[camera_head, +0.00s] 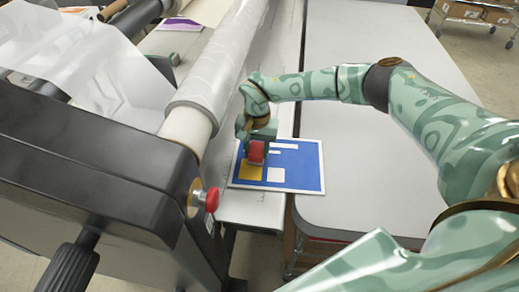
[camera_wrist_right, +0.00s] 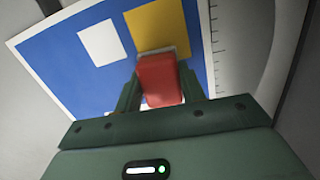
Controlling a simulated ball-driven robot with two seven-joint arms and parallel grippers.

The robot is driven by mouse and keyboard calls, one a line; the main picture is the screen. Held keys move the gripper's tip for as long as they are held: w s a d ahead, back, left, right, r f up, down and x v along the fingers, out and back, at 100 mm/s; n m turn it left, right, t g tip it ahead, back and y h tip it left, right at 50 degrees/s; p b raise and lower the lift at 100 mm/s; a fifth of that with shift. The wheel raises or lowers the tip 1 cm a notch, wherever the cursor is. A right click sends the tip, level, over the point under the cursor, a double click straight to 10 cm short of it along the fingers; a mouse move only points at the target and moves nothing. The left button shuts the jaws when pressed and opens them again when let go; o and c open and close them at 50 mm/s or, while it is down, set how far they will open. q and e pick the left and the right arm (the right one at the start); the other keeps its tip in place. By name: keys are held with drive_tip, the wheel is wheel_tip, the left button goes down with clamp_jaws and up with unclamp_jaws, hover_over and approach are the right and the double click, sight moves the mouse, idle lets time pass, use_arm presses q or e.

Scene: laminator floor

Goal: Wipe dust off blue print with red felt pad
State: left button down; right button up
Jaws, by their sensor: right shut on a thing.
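The blue print (camera_head: 305,167) is a flat blue sheet with a white border, a yellow block and white blocks. It lies across the laminator's front ledge and the edge of the grey table. My right gripper (camera_head: 257,146) is shut on the red felt pad (camera_head: 256,152) over the print's left part, at the yellow block. In the right wrist view the red felt pad (camera_wrist_right: 159,80) sits between the fingers, in front of the yellow block of the blue print (camera_wrist_right: 70,62). I cannot tell whether the pad touches the print. No dust can be made out. My left gripper is not in view.
The laminator (camera_head: 100,170) with its film roll (camera_head: 215,75) and a red knob (camera_head: 211,199) stands close left of the print. The grey table (camera_head: 370,45) is bare beyond the print. A cart with boxes (camera_head: 466,12) stands at the back right.

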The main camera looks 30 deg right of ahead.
drive_tip(key=shift+r+p, duration=2.2)
drive_tip(key=shift+r, duration=0.7)
drive_tip(key=shift+r, duration=0.1)
drive_tip(key=shift+r+p, duration=1.2)
drive_tip(key=shift+r, duration=0.35)
drive_tip(key=shift+f, duration=0.1)
drive_tip(key=shift+d, duration=0.1)
